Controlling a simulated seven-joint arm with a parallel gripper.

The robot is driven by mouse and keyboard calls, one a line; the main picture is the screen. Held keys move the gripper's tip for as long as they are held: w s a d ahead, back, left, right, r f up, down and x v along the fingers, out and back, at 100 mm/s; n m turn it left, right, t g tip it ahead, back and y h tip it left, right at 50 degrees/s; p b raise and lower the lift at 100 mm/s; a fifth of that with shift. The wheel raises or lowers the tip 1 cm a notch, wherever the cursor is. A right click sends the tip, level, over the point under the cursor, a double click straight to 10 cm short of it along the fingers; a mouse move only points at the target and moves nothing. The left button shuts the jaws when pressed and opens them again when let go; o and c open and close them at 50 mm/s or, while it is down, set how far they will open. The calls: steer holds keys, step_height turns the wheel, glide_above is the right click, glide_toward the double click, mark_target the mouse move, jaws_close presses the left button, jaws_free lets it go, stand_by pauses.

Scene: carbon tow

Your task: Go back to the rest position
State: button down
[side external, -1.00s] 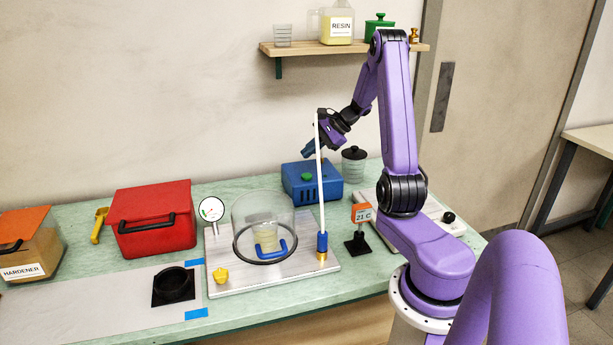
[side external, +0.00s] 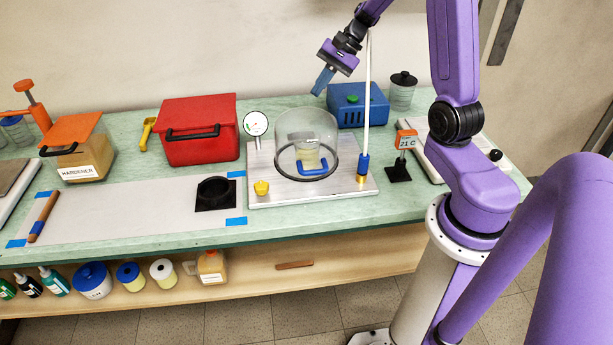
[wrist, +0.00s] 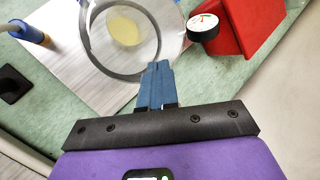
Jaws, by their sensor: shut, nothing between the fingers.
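My gripper (side external: 323,80) is shut and empty, with its blue fingers together. In the side external view it hangs in the air above the back of the bench, pointing down and a little left, over the area behind the glass chamber. The purple arm holds it up from the right. In the wrist view the shut fingers (wrist: 157,82) point toward the clear chamber (wrist: 150,20), apart from what lies below.
A white upright tube (side external: 367,100) rises from the plate close to the gripper's right. A blue box (side external: 358,108) stands behind. A dial gauge (side external: 256,124) and red toolbox (side external: 200,138) are to the left. A 21 C sign (side external: 407,140) stands at right. The paper sheet (side external: 130,212) is mostly bare.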

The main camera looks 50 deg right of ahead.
steer(key=s+a+n+g, duration=0.1)
steer(key=a, duration=0.2)
steer(key=s+a+n, duration=0.1)
steer(key=a+n, duration=0.1)
steer(key=a, duration=0.1)
steer(key=s+a+n+g, duration=0.1)
steer(key=s+a+n, duration=0.1)
steer(key=a, duration=0.1)
steer(key=shift+a+r+g, duration=0.2)
steer(key=shift+r+g, duration=0.1)
steer(key=shift+r, duration=0.05)
steer(key=s+a+n+h, duration=0.3)
steer(key=s+a+n, duration=0.2)
steer(key=s+n, duration=0.5)
steer(key=s+a+n+h, duration=0.2)
steer(key=s+a+n, duration=0.3)
steer(key=s+n, duration=0.6)
steer(key=shift+s+a+r+g+h, duration=0.3)
steer(key=shift+s+r+g+h, duration=0.1)
steer(key=shift+s, duration=0.85)
